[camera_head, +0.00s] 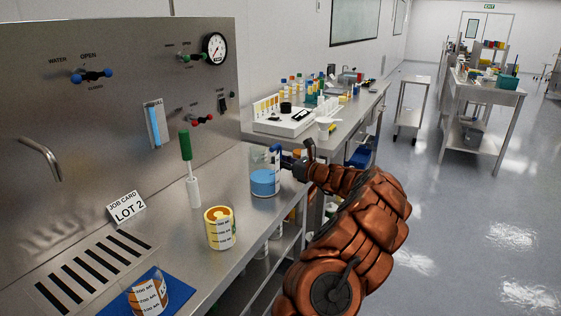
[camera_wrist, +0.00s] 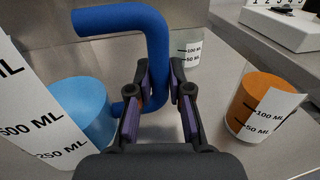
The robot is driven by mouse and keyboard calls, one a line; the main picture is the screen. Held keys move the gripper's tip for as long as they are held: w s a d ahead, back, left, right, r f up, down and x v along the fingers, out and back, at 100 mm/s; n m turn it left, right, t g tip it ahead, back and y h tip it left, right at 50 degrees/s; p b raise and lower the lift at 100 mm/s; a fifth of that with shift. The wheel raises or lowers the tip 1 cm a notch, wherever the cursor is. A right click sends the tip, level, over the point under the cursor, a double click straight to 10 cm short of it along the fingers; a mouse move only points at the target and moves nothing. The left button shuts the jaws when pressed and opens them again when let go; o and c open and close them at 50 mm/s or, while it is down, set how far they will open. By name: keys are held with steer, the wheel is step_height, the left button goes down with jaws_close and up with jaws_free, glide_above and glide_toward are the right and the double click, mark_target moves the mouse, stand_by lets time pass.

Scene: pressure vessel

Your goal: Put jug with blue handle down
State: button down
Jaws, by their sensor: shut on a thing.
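The jug with blue handle (camera_head: 264,181) is a clear vessel holding blue liquid, upright near the right end of the steel bench. In the wrist view the jug (camera_wrist: 85,110) fills the left side, with a white scale label. Its blue handle (camera_wrist: 152,42) runs down between the fingers. My gripper (camera_wrist: 161,92) is shut on this handle; in the head view my gripper (camera_head: 289,164) is right of the jug. I cannot tell whether the jug's base touches the bench.
A yellow container (camera_head: 219,229), a white stand with a green-handled tool (camera_head: 193,191) and a beaker on a blue mat (camera_head: 148,294) stand on the bench (camera_head: 190,256). The wrist view shows an orange-filled beaker (camera_wrist: 252,105) to the right. A control panel (camera_head: 120,120) rises behind.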

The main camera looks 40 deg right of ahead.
steer(key=shift+f, duration=0.1)
steer(key=c, duration=1.1)
jaws_free()
steer(key=s, duration=0.4)
steer(key=s+d, duration=0.1)
steer(key=s, duration=0.7)
steer(key=shift+d+r+b, duration=0.15)
steer(key=shift+r+b, duration=0.05)
steer(key=shift+b, duration=0.15)
